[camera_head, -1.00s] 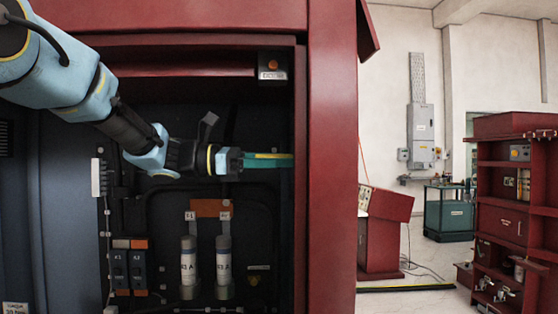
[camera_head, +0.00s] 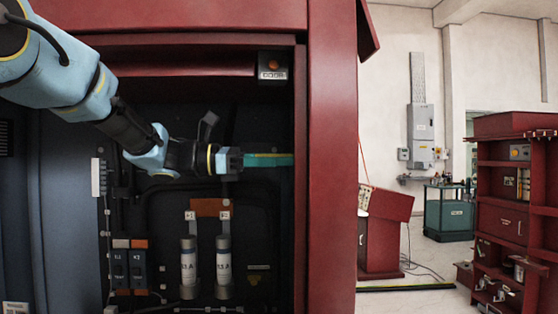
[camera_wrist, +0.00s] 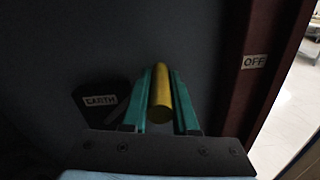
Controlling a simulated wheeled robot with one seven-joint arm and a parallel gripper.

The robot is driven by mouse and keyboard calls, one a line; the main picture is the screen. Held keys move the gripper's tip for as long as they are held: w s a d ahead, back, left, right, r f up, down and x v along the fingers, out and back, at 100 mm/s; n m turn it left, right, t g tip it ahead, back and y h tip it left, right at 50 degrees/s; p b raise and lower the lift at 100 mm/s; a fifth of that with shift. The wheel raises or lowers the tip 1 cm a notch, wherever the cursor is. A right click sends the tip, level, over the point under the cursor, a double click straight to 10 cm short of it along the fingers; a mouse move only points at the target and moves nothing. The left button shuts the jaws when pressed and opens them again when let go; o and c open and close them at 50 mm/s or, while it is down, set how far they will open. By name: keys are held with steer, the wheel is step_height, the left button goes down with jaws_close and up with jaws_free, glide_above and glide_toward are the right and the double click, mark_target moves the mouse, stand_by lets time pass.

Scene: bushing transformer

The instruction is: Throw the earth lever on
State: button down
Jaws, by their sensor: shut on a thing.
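The earth lever (camera_wrist: 160,92) is a yellow bar. In the wrist view it lies between the two green fingers of my gripper (camera_wrist: 160,100), which is shut on it. A dark plate labelled EARTH (camera_wrist: 100,101) is to its left, and an OFF label (camera_wrist: 254,62) is on the red frame to its right. In the head view my gripper (camera_head: 266,160) reaches right across the upper cabinet, its fingertips near the right red post. The yellow lever shows there only as a thin strip along the fingers. The lever's pivot is hidden.
Below my gripper stand two fuse cylinders (camera_head: 223,266) and two dark switches (camera_head: 129,268). A DOOR unit with an orange lamp (camera_head: 272,66) sits at the upper right of the opening. The red cabinet post (camera_head: 333,180) bounds the right side. Open floor and other cabinets lie beyond.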

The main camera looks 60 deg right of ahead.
stand_by(0.6)
step_height(320, 180, down, 16)
steer(key=a+m+b, duration=0.1)
steer(key=m+b, duration=1.3)
steer(key=b, duration=1.5)
steer(key=shift+s, duration=0.4)
steer(key=shift+f, duration=0.15)
steer(key=c, duration=0.7)
jaws_free()
steer(key=shift+w+a, duration=0.1)
